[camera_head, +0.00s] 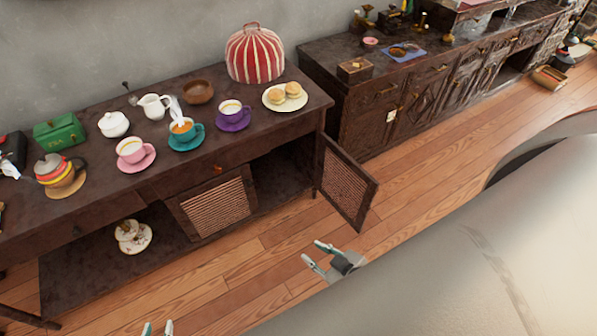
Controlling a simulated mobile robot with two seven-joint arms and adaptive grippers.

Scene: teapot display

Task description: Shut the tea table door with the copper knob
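The dark wooden tea table (100,187) stands against the wall at left. Its right door (346,185), with a woven panel, is swung open at the table's right end. Another woven panel (215,205) sits in the middle of the front, between two open compartments. A small copper-coloured knob (217,170) shows just above that middle panel. I cannot make out a knob on the right door. My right gripper (320,257) is open and empty, below and left of the right door, apart from it. My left gripper (158,328) shows only fingertips at the bottom edge, spread apart.
Cups, a teapot (60,172), a red striped cosy (254,53) and a plate of buns (285,96) stand on the table top. A dark edge (25,318) juts out at lower left. A dark cabinet (420,80) stands behind right. Wooden floor (420,165) is clear beside the door.

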